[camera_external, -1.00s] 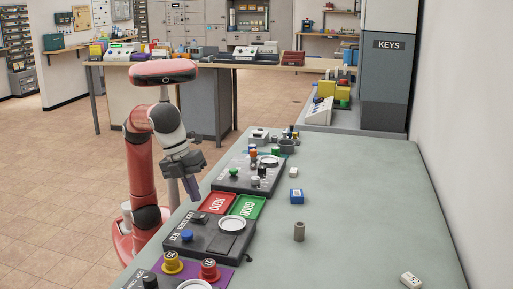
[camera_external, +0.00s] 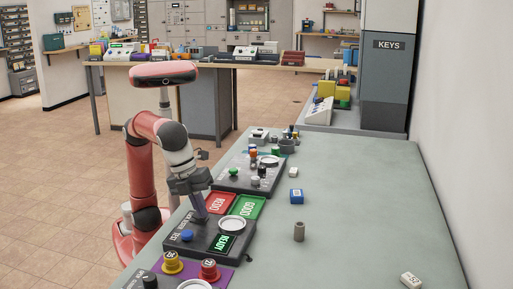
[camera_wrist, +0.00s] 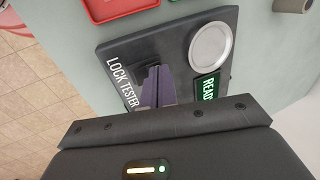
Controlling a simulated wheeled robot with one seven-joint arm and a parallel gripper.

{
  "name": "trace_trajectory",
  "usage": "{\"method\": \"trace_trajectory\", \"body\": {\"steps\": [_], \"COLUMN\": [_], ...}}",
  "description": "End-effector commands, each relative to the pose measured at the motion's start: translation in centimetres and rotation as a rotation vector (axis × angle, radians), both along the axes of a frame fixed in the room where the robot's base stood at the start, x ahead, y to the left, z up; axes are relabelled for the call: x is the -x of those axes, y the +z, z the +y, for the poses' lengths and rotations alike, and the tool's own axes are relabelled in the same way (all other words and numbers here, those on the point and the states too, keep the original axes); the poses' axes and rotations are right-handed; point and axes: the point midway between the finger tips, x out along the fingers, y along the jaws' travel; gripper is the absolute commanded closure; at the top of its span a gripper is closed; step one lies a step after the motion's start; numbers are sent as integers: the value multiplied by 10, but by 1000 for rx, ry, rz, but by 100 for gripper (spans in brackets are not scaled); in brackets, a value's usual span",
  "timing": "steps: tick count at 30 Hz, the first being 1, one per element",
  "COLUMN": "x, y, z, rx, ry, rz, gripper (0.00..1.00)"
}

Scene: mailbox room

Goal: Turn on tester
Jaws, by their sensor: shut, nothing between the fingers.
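The lock tester (camera_external: 215,240) is a dark box on the grey-green bench, with a blue button (camera_external: 187,235), a round pale plate (camera_external: 232,223) and a small display (camera_external: 226,242) lit green with "READY". In the wrist view the tester (camera_wrist: 130,52) shows its "LOCK TESTER" label, the round plate (camera_wrist: 211,46) and part of the lit display (camera_wrist: 207,88). My gripper (camera_external: 201,218) points down with its purple fingertips at the tester's upper left part, on or just above a dark switch (camera_wrist: 148,70). The fingers (camera_wrist: 157,88) are shut and empty, and partly hide the switch.
Red (camera_external: 218,202) and green (camera_external: 248,207) trays lie just behind the tester. Another dark panel with knobs (camera_external: 250,172) stands farther back. A purple panel with yellow and red knobs (camera_external: 208,270) is in front. The bench's right side is mostly clear, with a few small parts.

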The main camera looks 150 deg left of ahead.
Motion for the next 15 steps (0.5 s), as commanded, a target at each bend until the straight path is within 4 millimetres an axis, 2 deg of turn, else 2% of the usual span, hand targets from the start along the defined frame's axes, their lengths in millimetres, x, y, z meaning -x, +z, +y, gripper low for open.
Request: {"method": "trace_trajectory", "body": {"steps": [15], "x": [11], "y": [0], "z": [-12], "rx": [1], "ry": [0], "rz": [4], "gripper": [100]}}
